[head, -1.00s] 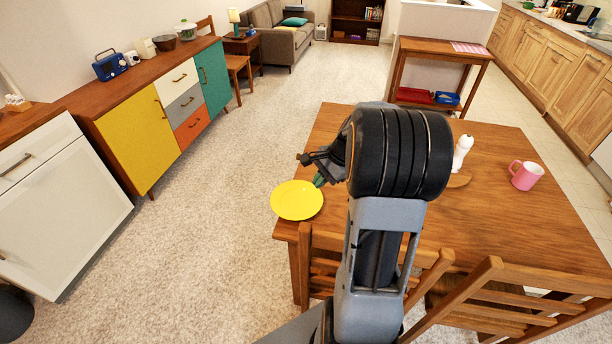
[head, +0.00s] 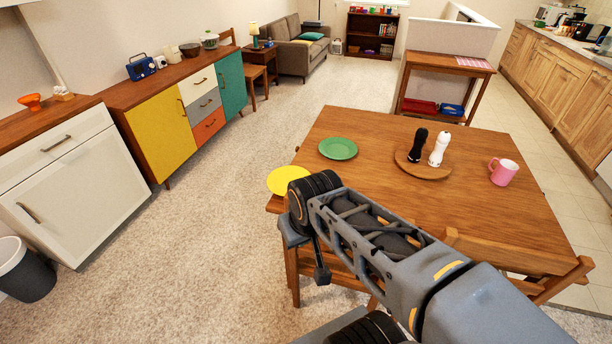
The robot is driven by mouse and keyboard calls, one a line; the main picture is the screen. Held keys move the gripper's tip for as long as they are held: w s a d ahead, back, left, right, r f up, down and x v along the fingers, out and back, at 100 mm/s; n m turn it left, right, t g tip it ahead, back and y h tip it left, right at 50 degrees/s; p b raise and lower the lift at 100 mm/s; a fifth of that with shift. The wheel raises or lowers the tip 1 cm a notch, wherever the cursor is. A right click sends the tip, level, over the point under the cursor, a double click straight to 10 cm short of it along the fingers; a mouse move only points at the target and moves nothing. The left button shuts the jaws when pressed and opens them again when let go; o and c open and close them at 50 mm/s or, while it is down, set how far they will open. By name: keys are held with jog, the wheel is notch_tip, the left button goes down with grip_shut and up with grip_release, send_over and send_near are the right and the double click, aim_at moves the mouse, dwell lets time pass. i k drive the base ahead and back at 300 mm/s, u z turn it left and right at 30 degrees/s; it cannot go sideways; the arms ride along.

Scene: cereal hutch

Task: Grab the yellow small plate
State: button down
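The yellow small plate (head: 283,180) shows at the left edge of the wooden table (head: 340,121), partly overlapping that edge. Its right side is hidden behind the black, rounded joint of my arm. I cannot tell whether it rests flat on the table or is lifted slightly. My arm reaches in from the lower right, and its far end is over the table's near left corner. My gripper cannot be made out; it seems to be hidden behind my arm.
A green plate (head: 338,148) lies farther back on the table. A round wooden board (head: 424,170) carries a black mill (head: 418,146) and a white mill (head: 439,149). A pink mug (head: 503,171) stands at the right. Chairs are at the near side; open floor lies to the left.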

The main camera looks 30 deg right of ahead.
aim_at(277, 181)
jog(key=z, duration=0.55)
jog(key=k, duration=0.2)
jog(key=u, duration=1.3)
jog(key=i, duration=2.75)
jog(key=z, duration=3)
